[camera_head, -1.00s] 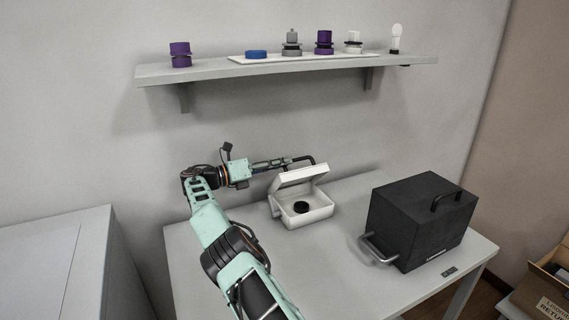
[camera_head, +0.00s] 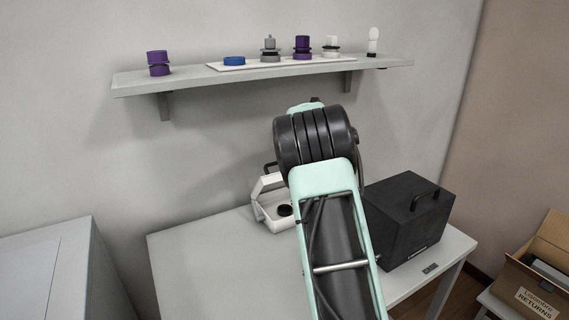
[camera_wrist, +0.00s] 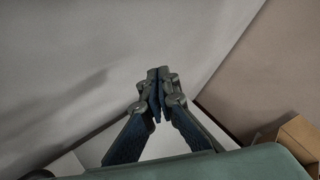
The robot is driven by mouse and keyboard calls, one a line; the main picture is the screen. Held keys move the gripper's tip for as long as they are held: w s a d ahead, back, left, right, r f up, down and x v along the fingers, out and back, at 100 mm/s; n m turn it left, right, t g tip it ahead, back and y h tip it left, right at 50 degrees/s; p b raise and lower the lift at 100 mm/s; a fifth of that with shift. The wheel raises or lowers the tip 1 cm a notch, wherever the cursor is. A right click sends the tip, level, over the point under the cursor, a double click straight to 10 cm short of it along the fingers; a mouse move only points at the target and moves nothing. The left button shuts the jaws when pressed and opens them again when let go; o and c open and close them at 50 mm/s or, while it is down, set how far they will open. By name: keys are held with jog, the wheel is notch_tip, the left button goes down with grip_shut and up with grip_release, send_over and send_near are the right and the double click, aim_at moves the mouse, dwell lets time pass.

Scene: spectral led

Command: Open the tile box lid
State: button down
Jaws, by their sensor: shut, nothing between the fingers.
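The small white tile box (camera_head: 270,222) stands on the table, partly hidden behind my arm in the head view. Its lid (camera_head: 268,184) is raised at the back, so the box is open. A dark round piece (camera_head: 285,210) lies inside. A dark bent handle (camera_head: 270,166) shows at the lid's top edge. In the wrist view my gripper (camera_wrist: 158,76) is shut and empty, its fingertips together in front of bare wall. In the head view it is hidden behind my arm. The wrist view does not show the tile box clearly.
A black case (camera_head: 405,225) with handles stands to the right of the tile box, partly behind my arm. The wall shelf (camera_head: 185,80) above holds several small parts. A cardboard box (camera_head: 540,285) is at the lower right. The table's left part (camera_head: 215,270) is clear.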

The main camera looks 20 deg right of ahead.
jog(key=s+a+n+t+y, duration=0.1)
jog(key=s+a+n+y, duration=0.1)
jog(key=s+a+y, duration=0.3)
jog(key=n+y, duration=0.2)
jog(key=y, duration=0.4)
send_near(277, 178)
jog(key=s+d+r, duration=0.1)
jog(key=d+r, duration=0.3)
jog(key=x, duration=1.1)
jog(key=shift+w+a+r+p, duration=0.2)
jog(key=shift+w+p, duration=0.1)
jog(key=shift+w, duration=0.1)
jog(key=shift+x, duration=0.85)
jog(key=shift+a+r, duration=0.1)
jog(key=shift+r, duration=0.05)
jog(key=shift+w+r+p, duration=0.1)
jog(key=shift+r+p, duration=0.1)
jog(key=shift+p, duration=0.35)
